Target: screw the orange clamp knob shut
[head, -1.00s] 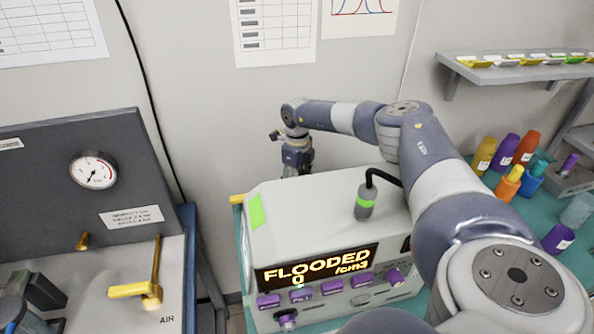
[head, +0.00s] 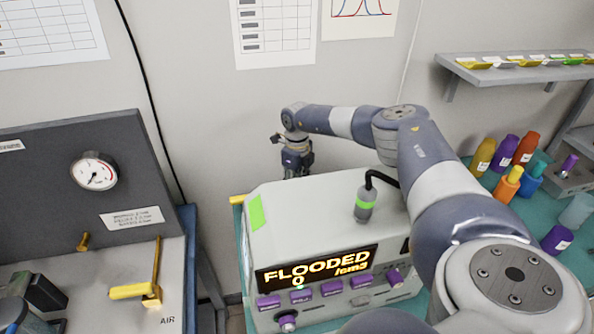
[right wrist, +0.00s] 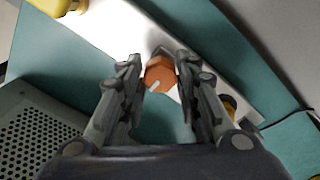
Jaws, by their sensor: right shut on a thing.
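The orange clamp knob (right wrist: 160,72) shows in the right wrist view, between my right fingertips. It has a white mark on its face. My right gripper (right wrist: 159,68) is shut on the knob, with one finger on each side. In the head view my right gripper (head: 296,172) is behind the grey instrument box, its fingertips hidden, and the knob cannot be seen there. A dark part at the lower left edge (head: 35,292) looks like my left gripper; its fingers are not clear.
The grey instrument box (head: 320,215) has a display reading "FLOODED" and purple buttons. A probe (head: 365,203) with a black cable stands on its top. A panel with a gauge (head: 93,171) and yellow-handled valve (head: 137,291) is at left. Bottles (head: 508,183) stand at right.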

